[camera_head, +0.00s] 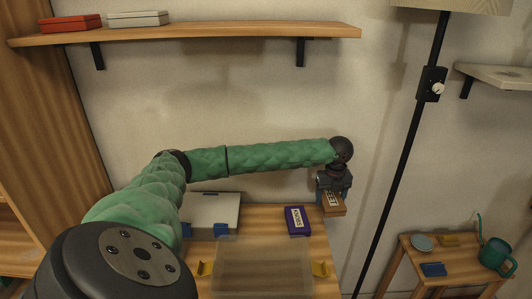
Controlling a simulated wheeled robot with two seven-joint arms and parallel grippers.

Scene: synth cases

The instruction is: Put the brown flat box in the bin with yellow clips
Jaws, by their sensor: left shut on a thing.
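My left gripper (331,188) is at the end of the green arm, above the right edge of the wooden table. It points down and is shut on the brown flat box (334,203), which has a pale label with dark letters. The box is held in the air, to the right of and behind the bin. The bin with yellow clips (262,268) is a clear, see-through tub at the table's front, with a yellow clip on its left and right sides. My right gripper is not in view.
A purple box (298,220) lies behind the bin. A pale case with blue clips (213,212) stands at the back left, partly behind my arm. A lamp pole (403,160) rises right of the table. A small side table (455,262) holds a green watering can (495,256).

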